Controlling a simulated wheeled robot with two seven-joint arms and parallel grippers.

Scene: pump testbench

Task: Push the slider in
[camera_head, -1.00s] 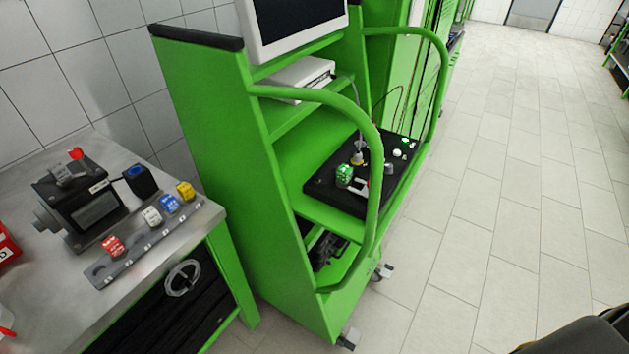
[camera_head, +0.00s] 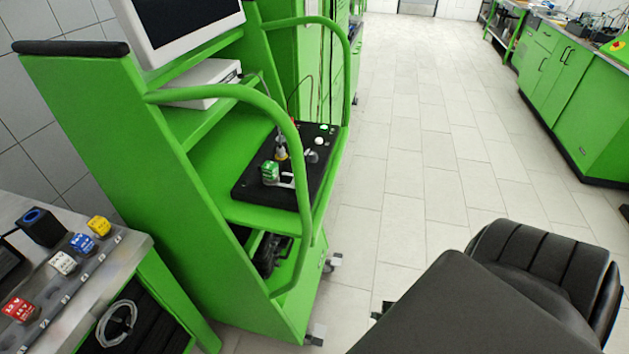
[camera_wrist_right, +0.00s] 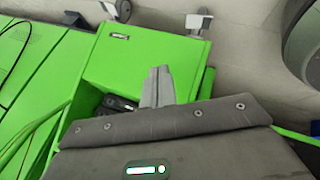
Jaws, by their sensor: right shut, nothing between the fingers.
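The black test panel (camera_head: 240,186) lies on a shelf of the green cart in the head view. A green cube (camera_head: 270,171) sits on it beside a small pale bracket (camera_head: 287,181), which may be the slider; its exact position is too small to tell. My right gripper (camera_wrist_right: 158,72) shows in the wrist view, with its grey fingers shut together and empty. They are over the lower part of the green cart (camera_wrist_right: 150,62), and I see no contact with the slider. My right gripper is not clear in the head view. My left gripper is not in view.
A green tube handle (camera_head: 302,165) curves in front of the panel. A steel bench (camera_head: 95,300) with colored blocks stands at left. Dark padded forms fill the lower right; I cannot tell whose they are.

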